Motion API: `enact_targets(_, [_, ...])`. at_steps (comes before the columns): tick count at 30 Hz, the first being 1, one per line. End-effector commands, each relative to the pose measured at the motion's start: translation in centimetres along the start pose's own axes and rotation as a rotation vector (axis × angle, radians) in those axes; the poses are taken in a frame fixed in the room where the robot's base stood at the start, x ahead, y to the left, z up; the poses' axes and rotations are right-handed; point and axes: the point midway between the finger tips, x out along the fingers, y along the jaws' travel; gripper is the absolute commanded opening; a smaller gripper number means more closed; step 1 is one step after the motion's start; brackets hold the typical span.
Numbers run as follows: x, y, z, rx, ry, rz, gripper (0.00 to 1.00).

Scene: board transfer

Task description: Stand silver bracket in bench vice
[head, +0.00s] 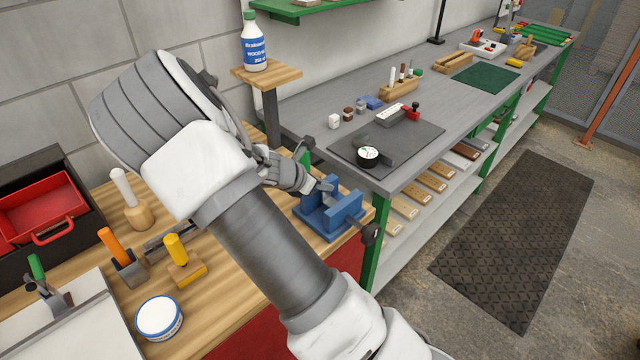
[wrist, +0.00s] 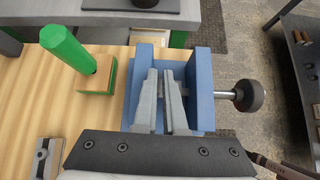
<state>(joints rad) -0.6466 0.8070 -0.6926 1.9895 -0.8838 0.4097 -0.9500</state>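The blue bench vice (head: 345,210) sits at the right end of the wooden bench, with its screw handle to the right. My gripper (head: 308,186) reaches down to it from the left. In the wrist view, the gripper's two grey fingers (wrist: 160,85) point into the opening between the vice's blue walls (wrist: 203,85). A thin grey upright strip (wrist: 167,100), possibly the silver bracket, shows beside the right finger. A narrow gap shows left of it. The fingers and the strip are similar in colour, so I cannot tell whether they grip it. The bracket's lower part is hidden.
A green-handled tool in a wooden block (wrist: 95,75) stands close left of the vice. A grey metal piece (wrist: 45,158) lies on the wooden bench. A glue bottle (head: 254,42) stands on a raised shelf. A grey bench (head: 300,108) with a dark mat lies behind.

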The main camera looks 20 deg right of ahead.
Motion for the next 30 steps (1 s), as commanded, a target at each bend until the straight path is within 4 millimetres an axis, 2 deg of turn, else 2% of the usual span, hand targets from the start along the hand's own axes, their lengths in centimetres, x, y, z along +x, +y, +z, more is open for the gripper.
enact_targets(1, [1.5, -1.2, -3.3, -0.032, 0.042, -0.016, 0.39])
enact_targets(5, [0.5, -1.2, -3.2, -0.03, 0.04, -0.014, 0.39])
enact_targets(8, [-1.1, -1.1, -3.0, -0.028, 0.037, -0.009, 0.39])
enact_targets(24, [-13.6, -0.9, -1.0, -0.003, 0.006, 0.013, 0.39])
enact_targets(30, [-17.1, -0.9, -0.5, 0.005, -0.006, 0.015, 0.39])
